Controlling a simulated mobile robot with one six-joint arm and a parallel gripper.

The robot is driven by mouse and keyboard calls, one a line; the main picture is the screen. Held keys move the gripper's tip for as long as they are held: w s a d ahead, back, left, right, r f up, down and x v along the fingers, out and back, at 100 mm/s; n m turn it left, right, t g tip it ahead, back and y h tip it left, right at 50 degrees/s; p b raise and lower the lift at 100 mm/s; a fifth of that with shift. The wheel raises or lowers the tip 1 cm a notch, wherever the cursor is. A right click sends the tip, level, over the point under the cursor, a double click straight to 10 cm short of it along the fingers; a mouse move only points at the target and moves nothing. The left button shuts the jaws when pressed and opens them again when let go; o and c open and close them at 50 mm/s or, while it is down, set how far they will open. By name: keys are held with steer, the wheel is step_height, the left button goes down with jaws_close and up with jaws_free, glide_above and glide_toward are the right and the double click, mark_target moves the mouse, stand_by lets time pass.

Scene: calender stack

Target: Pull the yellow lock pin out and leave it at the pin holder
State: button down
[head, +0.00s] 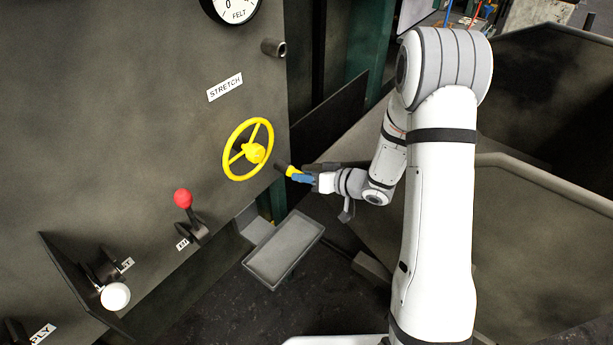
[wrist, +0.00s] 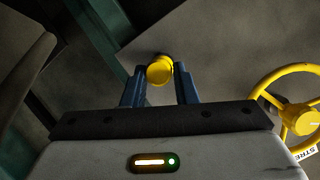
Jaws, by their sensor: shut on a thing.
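The yellow lock pin (head: 290,171) is between the blue fingers of my gripper (head: 302,177), at the right edge of the grey panel. In the wrist view its round yellow head (wrist: 160,70) sits between the fingertips of my gripper (wrist: 160,86), which is shut on it. A short dark cylinder (head: 281,165) shows on the panel side of the pin. I cannot tell whether it is the pin's shaft or a socket. A short grey tube (head: 273,47) sticks out of the panel's upper right; I cannot tell whether it is the pin holder.
A yellow handwheel (head: 249,150) is close left of my gripper; it also shows in the wrist view (wrist: 298,112). A red-knobbed lever (head: 184,199) and a white knob (head: 115,296) stand out lower left. A grey tray (head: 284,250) lies below. A dark railed panel (head: 545,180) stands right.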

steer(key=shift+s, duration=0.1)
steer(key=shift+s+d+p, duration=0.2)
steer(key=shift+s+d, duration=0.7)
steer(key=shift+d, duration=0.3)
steer(key=shift+s+d+p, duration=0.15)
steer(key=shift+s+d, duration=0.7)
steer(key=shift+d, duration=0.35)
